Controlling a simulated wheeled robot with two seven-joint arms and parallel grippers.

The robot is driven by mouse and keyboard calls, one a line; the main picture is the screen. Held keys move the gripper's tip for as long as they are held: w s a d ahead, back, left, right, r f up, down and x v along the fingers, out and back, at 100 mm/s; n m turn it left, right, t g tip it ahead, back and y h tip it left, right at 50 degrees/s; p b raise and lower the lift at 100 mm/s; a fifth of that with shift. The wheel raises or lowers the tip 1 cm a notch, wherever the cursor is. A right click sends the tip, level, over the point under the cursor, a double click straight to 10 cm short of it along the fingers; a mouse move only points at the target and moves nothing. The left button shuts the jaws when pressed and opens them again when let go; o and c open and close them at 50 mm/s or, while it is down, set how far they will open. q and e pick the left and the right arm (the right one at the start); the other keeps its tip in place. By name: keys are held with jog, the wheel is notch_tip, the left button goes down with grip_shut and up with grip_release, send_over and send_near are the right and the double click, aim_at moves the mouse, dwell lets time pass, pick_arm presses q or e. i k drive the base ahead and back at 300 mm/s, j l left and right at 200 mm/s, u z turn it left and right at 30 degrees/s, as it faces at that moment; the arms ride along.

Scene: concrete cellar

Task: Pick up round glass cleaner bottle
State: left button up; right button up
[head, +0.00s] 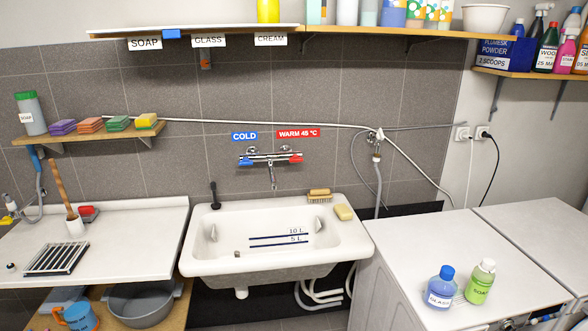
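The round glass cleaner bottle (439,299) stands upright on the white top of the near-right appliance (405,262). It has a blue cap, a clear to bluish body and a white label reading GLASS. A green bottle labelled SOAP (479,288) with a pale cap stands upright just to its right, a small gap away. Neither of my grippers can be made out in the head view.
A white sink (275,263) is left of the appliance, with a brush (319,195) and sponge (343,212) on its rim. A second white top (540,228) adjoins at right. The surface behind and left of the bottles is clear. Shelves hang above.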

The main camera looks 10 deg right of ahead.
aim_at(440, 294)
jog(key=z, duration=1.3)
